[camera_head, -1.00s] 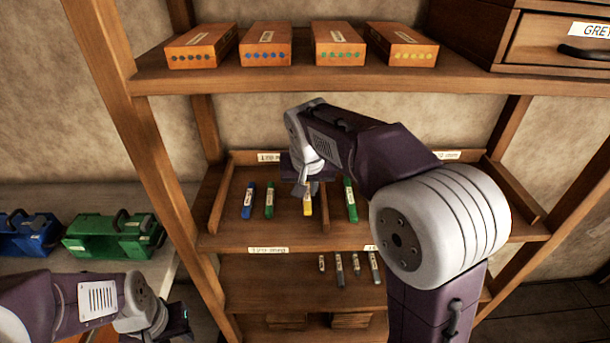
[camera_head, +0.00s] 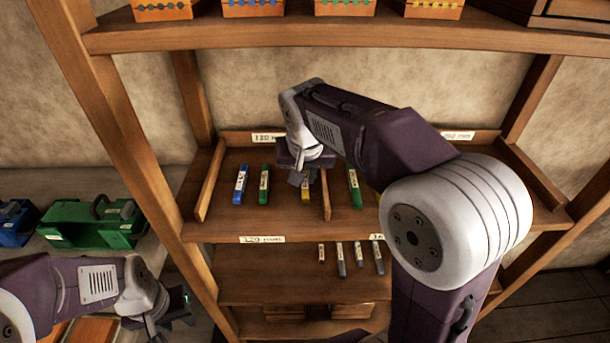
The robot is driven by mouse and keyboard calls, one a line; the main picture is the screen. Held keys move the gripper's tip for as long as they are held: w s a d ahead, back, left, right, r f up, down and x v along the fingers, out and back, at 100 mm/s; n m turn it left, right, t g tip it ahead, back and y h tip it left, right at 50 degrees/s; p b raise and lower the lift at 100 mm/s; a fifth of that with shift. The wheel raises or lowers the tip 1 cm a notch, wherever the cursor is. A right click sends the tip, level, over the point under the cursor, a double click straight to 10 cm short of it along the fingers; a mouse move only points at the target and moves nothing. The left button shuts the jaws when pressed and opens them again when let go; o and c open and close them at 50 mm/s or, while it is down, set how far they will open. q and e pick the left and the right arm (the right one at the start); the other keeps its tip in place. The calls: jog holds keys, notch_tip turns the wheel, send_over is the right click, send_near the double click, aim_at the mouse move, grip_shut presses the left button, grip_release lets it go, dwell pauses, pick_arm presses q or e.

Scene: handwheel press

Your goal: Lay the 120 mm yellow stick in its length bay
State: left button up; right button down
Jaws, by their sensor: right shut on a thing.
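The yellow stick (camera_head: 306,194) is in the left bay of the middle shelf (camera_head: 225,222), beside the wooden divider (camera_head: 326,195). My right gripper (camera_head: 303,179) reaches down over it and is shut on it; the gripper hides the stick's far part. I cannot tell if the stick rests fully on the shelf. A label at the back of this bay reads 120 (camera_head: 268,136). A blue stick (camera_head: 240,185) and a green stick (camera_head: 264,185) lie to its left. My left gripper (camera_head: 183,306) is at the lower left, away from the shelf; its fingers are unclear.
Another green stick (camera_head: 355,188) lies right of the divider. Several small grey sticks (camera_head: 341,259) lie on the shelf below. Orange boxes (camera_head: 253,8) stand on the top shelf. A green bin (camera_head: 90,224) and a blue bin (camera_head: 17,222) stand at left. My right forearm hides part of the right bay.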

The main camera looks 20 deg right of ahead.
jog(key=c, duration=1.4)
grip_release()
jog(key=shift+w+f, duration=0.15)
